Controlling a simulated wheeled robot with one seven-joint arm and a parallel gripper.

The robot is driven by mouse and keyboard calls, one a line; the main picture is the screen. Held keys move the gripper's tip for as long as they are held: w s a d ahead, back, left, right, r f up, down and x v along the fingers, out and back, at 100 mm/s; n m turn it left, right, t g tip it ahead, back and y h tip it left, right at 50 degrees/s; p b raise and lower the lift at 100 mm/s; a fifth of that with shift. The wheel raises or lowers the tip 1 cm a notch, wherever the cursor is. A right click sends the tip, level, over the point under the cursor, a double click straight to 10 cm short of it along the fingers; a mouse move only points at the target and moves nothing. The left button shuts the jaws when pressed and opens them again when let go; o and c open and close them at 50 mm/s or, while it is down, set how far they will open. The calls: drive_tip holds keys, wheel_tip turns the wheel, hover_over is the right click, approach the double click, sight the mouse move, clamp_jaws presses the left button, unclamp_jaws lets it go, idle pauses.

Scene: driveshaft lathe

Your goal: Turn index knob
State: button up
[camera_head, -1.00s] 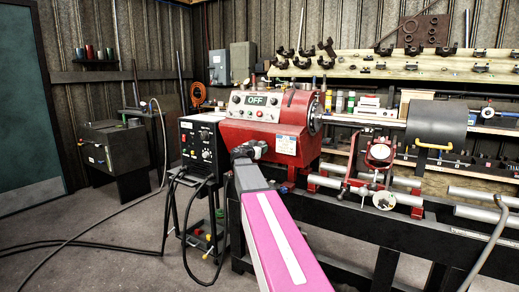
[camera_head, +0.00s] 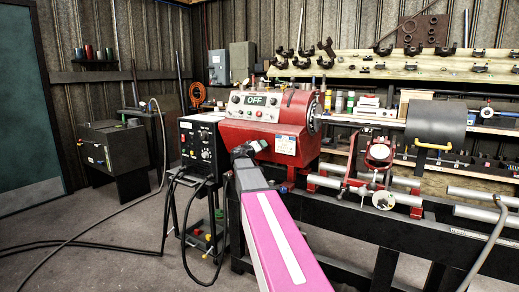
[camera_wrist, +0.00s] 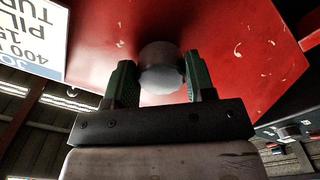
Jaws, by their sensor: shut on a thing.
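The index knob (camera_wrist: 161,70), a short round metal knob, sticks out from the red headstock face in the wrist view. My gripper (camera_wrist: 160,84) has its two green fingers on either side of the knob, shut on it. Any contact line at the fingers is dark and hard to see. In the head view my gripper (camera_head: 250,148) is at the lower front of the red lathe headstock (camera_head: 262,132). The knob is hidden there behind my gripper and arm.
A control panel reading OFF (camera_head: 262,100) tops the headstock. A black welder box (camera_head: 199,146) with hanging cables stands just left of my arm. The black lathe bed (camera_head: 360,232) runs to the right. A white label (camera_wrist: 32,38) is beside the knob. Floor at left is mostly clear.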

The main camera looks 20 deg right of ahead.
drive_tip(key=n, duration=1)
drive_tip(key=shift+s+r, duration=0.1)
drive_tip(key=shift+r, duration=0.05)
drive_tip(key=shift+n, duration=0.3)
drive_tip(key=o, duration=0.9)
